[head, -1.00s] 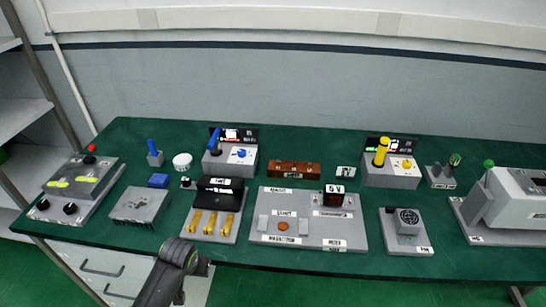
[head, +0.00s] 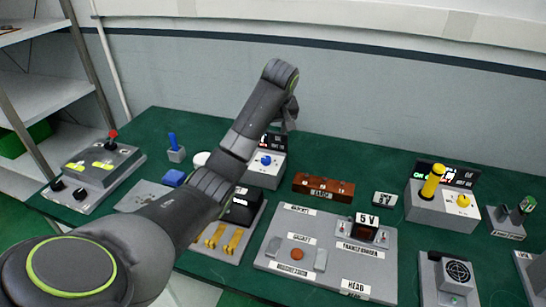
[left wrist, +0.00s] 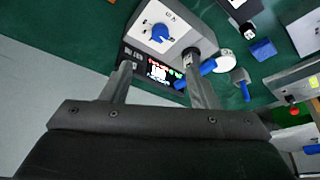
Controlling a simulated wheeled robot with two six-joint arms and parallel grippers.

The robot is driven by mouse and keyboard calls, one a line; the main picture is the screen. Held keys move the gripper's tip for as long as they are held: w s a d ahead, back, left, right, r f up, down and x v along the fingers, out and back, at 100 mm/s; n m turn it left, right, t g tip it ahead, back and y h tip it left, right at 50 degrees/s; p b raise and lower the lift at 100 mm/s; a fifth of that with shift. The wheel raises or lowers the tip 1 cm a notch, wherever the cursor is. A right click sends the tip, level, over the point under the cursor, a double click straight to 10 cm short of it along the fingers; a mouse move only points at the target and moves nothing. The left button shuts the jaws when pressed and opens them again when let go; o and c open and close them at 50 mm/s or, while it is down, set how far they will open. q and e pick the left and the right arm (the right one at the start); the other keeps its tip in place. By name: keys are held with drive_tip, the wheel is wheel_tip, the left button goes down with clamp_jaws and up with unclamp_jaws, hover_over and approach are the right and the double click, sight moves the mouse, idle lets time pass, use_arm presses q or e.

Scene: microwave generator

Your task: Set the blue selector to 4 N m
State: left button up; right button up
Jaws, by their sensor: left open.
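The blue selector (head: 266,160) is a small blue knob on the white top face of a grey station (head: 262,178) at the back of the table. In the left wrist view the blue selector (left wrist: 160,33) lies beyond my fingertips, on a face with small markings too blurred to read. A blue-handled tool (left wrist: 195,70) stands at the station beside a lit display (left wrist: 163,74). My left gripper (head: 289,118) is above and behind the station. In the left wrist view its fingers (left wrist: 160,62) are apart with nothing held. My right gripper is out of view.
A similar station with a yellow tool (head: 432,181) and yellow knob stands to the right. My left arm covers part of the table's left half.

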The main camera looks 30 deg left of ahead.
use_arm(q)
drive_tip(key=p, duration=0.2)
approach(266, 158)
drive_tip(key=x, duration=0.8)
drive_tip(key=shift+f, duration=0.35)
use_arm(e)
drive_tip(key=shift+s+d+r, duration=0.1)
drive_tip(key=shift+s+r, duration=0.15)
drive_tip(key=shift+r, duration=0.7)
use_arm(q)
drive_tip(key=shift+c, duration=0.4)
